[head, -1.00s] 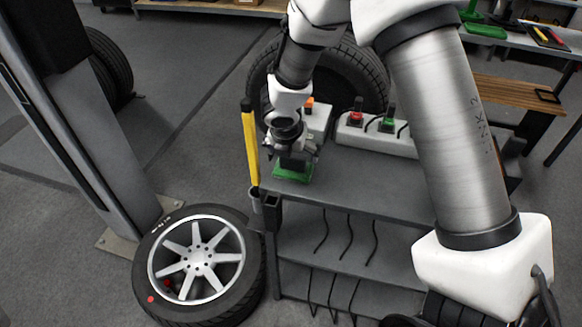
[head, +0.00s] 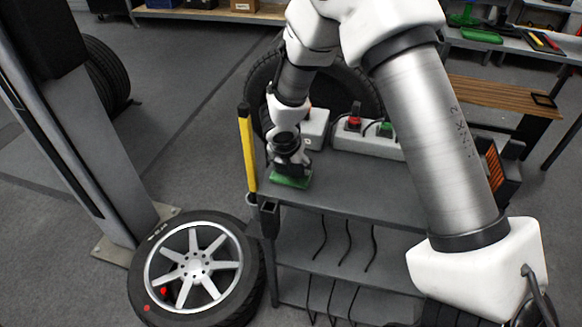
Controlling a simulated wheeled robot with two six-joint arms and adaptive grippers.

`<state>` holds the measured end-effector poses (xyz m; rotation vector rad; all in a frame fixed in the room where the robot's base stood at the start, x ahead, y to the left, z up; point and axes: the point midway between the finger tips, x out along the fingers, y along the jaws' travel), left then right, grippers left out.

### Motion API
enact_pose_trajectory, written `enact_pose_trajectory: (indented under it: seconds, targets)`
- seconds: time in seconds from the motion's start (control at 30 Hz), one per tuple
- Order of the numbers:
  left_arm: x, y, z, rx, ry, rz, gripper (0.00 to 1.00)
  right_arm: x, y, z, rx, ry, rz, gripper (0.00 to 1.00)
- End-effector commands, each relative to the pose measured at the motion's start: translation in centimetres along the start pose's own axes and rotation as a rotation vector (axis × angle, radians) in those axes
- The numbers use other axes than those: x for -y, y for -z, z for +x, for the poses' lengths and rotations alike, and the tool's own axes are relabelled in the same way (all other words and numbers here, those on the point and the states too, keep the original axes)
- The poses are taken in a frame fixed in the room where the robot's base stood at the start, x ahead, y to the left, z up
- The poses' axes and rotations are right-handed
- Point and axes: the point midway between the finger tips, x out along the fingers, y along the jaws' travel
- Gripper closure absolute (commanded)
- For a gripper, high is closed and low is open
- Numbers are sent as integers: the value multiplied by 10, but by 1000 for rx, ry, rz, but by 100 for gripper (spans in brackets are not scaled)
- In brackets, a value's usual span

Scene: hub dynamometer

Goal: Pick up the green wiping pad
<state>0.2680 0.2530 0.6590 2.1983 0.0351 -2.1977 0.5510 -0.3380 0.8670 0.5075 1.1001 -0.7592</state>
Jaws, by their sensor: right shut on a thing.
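The green wiping pad (head: 291,181) is at the left end of the grey cart's top shelf (head: 345,196), in the head view. My right gripper (head: 290,171) reaches down onto it from above and is shut on it. The gripper and wrist hide the pad's upper part. I cannot tell whether the pad still touches the shelf. My left gripper is not in view.
A white box (head: 315,128) and a white strip with a red plug (head: 354,119) and a green one (head: 386,129) stand behind the pad. A yellow post (head: 247,152) rises at the cart's left edge. A wheel (head: 196,264) lies on the floor, and a tyre (head: 352,82) stands behind the cart.

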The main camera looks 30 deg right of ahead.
Motion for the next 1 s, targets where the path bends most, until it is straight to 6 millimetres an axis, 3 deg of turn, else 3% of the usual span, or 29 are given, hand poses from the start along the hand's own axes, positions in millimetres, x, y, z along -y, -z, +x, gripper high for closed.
enact_pose_trajectory:
  seconds: [0.37, 0.47, 0.7, 0.83, 1.0]
  targets:
    - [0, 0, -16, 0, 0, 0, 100, 0, -15, -36, 2, -1, 1, 63]
    - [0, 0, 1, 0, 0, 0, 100, 10, 3, -36, 0, 1, -3, 63]
    - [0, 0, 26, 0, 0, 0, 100, 44, 55, -63, 4, 2, -3, 63]
    - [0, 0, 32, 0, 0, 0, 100, 63, 83, -82, 5, 2, -4, 63]
    - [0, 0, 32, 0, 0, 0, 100, 77, 104, -96, 3, 2, -1, 63]
